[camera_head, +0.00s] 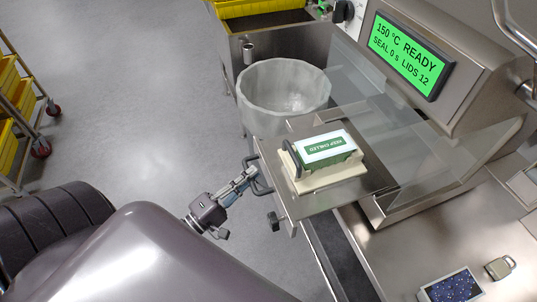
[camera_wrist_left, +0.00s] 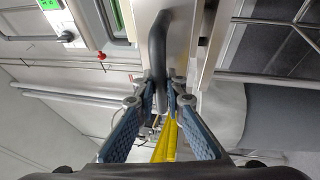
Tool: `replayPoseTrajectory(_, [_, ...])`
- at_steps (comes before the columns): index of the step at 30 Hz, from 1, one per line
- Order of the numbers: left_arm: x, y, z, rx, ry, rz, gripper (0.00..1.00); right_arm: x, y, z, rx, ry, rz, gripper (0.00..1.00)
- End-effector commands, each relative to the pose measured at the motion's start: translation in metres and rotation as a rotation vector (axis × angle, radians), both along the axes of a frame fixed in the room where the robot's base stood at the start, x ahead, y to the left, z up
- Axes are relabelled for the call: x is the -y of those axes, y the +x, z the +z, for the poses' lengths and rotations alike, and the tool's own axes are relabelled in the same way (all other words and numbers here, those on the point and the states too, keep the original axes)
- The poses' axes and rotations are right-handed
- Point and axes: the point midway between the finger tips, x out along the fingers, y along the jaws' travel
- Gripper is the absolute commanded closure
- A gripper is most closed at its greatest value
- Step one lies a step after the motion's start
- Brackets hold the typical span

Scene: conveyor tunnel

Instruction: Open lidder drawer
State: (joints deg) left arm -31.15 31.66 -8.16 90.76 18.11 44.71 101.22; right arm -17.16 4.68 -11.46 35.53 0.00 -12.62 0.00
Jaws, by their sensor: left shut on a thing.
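The lidder drawer (camera_head: 365,178) is a flat metal plate that sticks out to the left from under a clear cover of the lidding machine (camera_head: 440,70). A dark bar handle (camera_head: 262,187) is on its left front edge. My left gripper (camera_head: 252,174) is at this handle, shut on it. In the left wrist view the dark handle (camera_wrist_left: 156,50) runs down between the fingertips of my left gripper (camera_wrist_left: 160,82). A cream tray (camera_head: 325,180) with a green and white "KEEP CHILLED" pack (camera_head: 325,148) sits on the drawer plate. My right gripper is not in view.
A translucent round bin (camera_head: 284,88) stands just behind the drawer. The machine's green display (camera_head: 408,52) reads 150 °C, READY, LIDS 12. A dark tablet-like item (camera_head: 453,288) lies on the counter at front right. A rack with yellow bins (camera_head: 10,110) stands far left; floor between is clear.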

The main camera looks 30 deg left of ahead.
Motion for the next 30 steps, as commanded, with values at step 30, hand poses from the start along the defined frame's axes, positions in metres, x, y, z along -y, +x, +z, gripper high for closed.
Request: replayPoseTrajectory(30, [-0.013,-0.017,-0.001,-0.001,0.000,0.000,0.71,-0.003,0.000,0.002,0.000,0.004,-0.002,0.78])
